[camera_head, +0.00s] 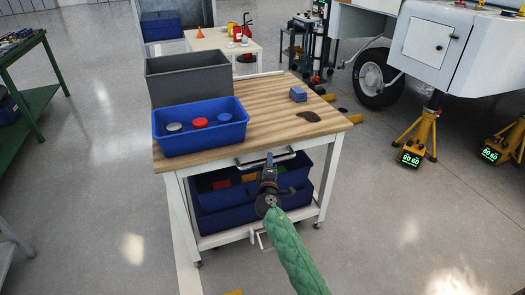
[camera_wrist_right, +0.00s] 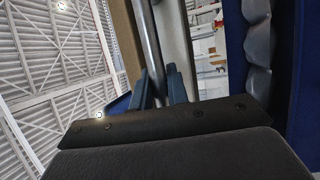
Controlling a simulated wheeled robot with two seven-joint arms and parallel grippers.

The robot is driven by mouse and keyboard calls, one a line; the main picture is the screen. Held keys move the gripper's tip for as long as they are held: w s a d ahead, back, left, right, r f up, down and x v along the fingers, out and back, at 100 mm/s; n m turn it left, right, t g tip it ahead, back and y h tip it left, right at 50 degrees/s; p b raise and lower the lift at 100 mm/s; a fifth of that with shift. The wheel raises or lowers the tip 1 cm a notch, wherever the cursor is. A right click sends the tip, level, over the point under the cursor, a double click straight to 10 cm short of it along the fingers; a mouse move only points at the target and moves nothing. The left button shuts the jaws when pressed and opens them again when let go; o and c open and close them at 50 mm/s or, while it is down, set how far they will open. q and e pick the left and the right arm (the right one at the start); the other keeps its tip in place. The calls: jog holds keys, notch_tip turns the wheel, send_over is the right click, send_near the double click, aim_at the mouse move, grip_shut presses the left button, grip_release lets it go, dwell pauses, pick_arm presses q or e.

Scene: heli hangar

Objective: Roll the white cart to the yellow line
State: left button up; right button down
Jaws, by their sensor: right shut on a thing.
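The white cart (camera_head: 331,160) has a wooden top and stands in front of me. A metal bar handle (camera_head: 283,157) runs along its near side, and the bar also shows in the right wrist view (camera_wrist_right: 149,45). My right gripper (camera_head: 269,162) is shut on this handle; its blue fingers (camera_wrist_right: 160,84) sit at the bar in the wrist view. Yellow floor markings (camera_head: 355,119) show just beyond the cart's right side, and a small yellow patch (camera_head: 234,292) shows at the bottom edge. I cannot tell which is the yellow line. My left gripper is not in view.
On the cart are a grey bin (camera_head: 190,84), a blue bin (camera_head: 200,140) and small items; blue bins fill its lower shelf. A green bench (camera_head: 42,95) stands left. Yellow jack stands (camera_head: 418,135) and a wheel (camera_head: 376,78) are right. Floor at front right is clear.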

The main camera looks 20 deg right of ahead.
jog(key=s+b, duration=0.2)
jog(key=s, duration=2)
jog(key=shift+d+b, duration=0.4)
jog(key=shift+f, duration=0.1)
jog(key=c, duration=1.5)
grip_release()
jog(key=shift+o, duration=0.7)
jog(key=shift+s, duration=0.1)
